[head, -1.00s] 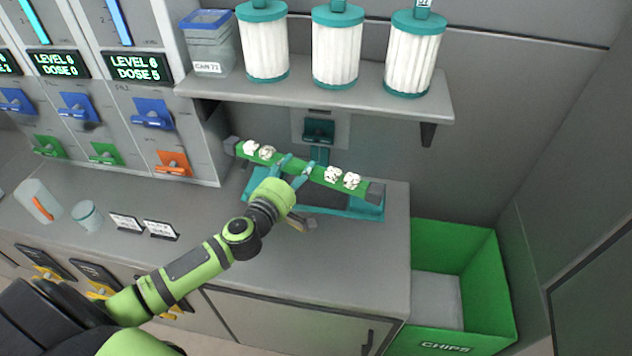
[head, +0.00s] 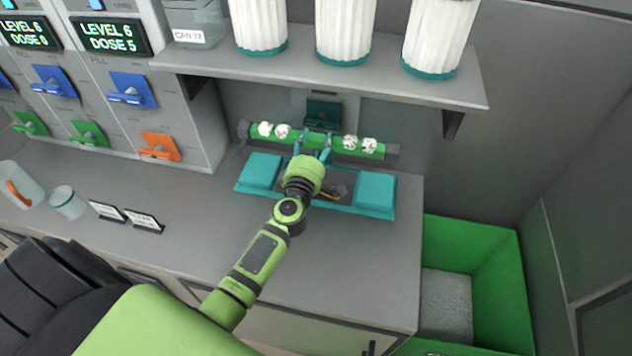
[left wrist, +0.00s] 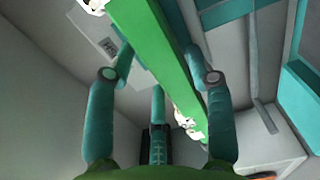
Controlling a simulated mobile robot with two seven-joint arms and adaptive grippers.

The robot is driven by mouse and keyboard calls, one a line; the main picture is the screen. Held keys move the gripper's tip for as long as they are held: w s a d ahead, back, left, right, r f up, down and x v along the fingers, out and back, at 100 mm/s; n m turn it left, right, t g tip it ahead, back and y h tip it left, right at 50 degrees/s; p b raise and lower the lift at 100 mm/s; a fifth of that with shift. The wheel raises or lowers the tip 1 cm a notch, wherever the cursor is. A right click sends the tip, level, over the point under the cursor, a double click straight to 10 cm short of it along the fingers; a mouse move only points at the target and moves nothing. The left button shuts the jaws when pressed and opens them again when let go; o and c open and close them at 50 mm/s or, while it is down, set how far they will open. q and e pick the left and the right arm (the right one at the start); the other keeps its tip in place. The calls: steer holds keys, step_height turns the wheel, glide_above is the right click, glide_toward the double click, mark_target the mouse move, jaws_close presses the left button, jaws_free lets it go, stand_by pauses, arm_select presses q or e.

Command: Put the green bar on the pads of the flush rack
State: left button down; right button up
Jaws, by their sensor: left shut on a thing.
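The green bar (head: 330,141) has grey end blocks and white, knobbly pieces in two groups along its top. My left gripper (head: 312,146) is shut on it near its middle, between the groups. The bar slopes slightly down to the right and appears raised behind the rack's pads. In the left wrist view the bar (left wrist: 158,55) runs diagonally between the fingers (left wrist: 160,75). The flush rack (head: 338,208) is a teal frame on the counter, with a left pad (head: 261,171) and a right pad (head: 375,190), both bare. My right gripper is out of view.
A shelf (head: 330,80) with white filter cylinders overhangs the back of the counter. A teal wall fitting (head: 323,113) is just behind the bar. Dispensers with coloured levers stand left. A green bin (head: 490,265) stands right.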

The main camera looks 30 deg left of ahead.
arm_select(q)
steer(key=f+b, duration=0.2)
steer(key=f, duration=0.1)
steer(key=f+b, duration=0.3)
steer(key=f, duration=0.1)
steer(key=f+b, duration=0.2)
steer(key=f, duration=0.2)
steer(key=shift+w+a+f, duration=0.1)
steer(key=shift+w+a, duration=0.1)
steer(key=shift+w, duration=0.1)
steer(key=shift+f, duration=0.1)
steer(key=shift+f+b, duration=0.55)
steer(key=shift+b, duration=0.1)
steer(key=shift+c, duration=2.4)
jaws_free()
steer(key=shift+s+d, duration=0.1)
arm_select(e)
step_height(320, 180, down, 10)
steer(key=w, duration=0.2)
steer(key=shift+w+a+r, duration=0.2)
